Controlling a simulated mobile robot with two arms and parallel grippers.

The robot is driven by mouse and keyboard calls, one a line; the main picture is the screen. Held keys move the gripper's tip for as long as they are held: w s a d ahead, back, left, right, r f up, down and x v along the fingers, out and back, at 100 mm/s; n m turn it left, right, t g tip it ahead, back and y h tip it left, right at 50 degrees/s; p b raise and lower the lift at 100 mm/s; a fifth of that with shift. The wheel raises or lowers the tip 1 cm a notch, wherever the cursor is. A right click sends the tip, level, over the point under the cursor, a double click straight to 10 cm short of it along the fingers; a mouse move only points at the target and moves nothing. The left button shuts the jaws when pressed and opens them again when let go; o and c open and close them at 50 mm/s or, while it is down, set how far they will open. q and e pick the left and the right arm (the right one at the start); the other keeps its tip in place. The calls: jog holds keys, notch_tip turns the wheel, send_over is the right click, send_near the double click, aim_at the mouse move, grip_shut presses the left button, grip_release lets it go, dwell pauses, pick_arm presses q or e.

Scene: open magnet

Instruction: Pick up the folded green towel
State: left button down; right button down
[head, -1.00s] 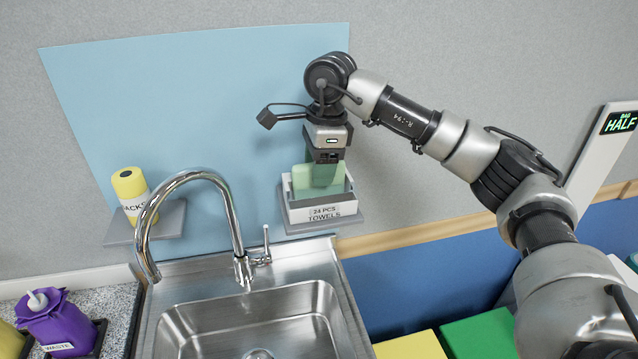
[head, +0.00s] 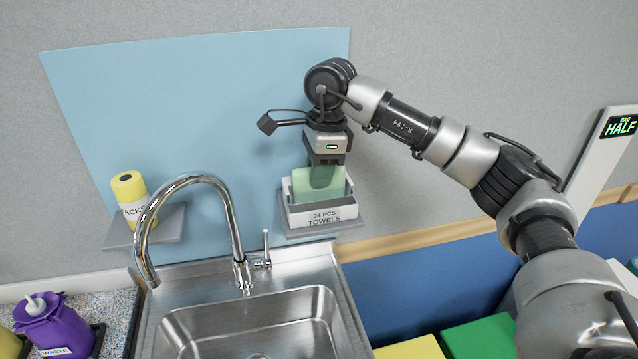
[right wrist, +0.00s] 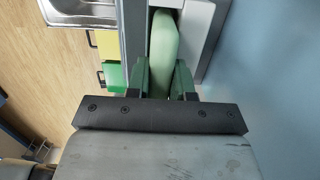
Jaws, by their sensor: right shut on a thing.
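The folded green towel (head: 336,184) stands upright in a white box (head: 322,215) labelled "24 PCS TOWELS". The box sits on a small grey wall shelf (head: 352,224) behind the sink. My right gripper (head: 322,180) points down into the box from above and is shut on the towel. In the right wrist view, the pale green towel (right wrist: 162,45) lies between the two dark green fingers (right wrist: 165,82). The towel's lower part is hidden inside the box. My left gripper is not in view.
A steel faucet (head: 228,215) arches over the sink (head: 255,325) left of the box. A white display post (head: 590,165) rises at right.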

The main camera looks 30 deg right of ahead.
jog(key=shift+r, duration=0.1)
jog(key=shift+r+p, duration=0.3)
jog(key=shift+p, duration=0.05)
notch_tip(320, 180, up, 6)
jog(key=shift+r+b, duration=0.2)
jog(key=shift+b, duration=1)
notch_tip(320, 180, up, 3)
jog(key=shift+r, duration=0.15)
notch_tip(320, 180, up, 8)
jog(key=p, duration=0.7)
jog(key=shift+f+p, duration=0.25)
jog(key=shift+p, duration=0.15)
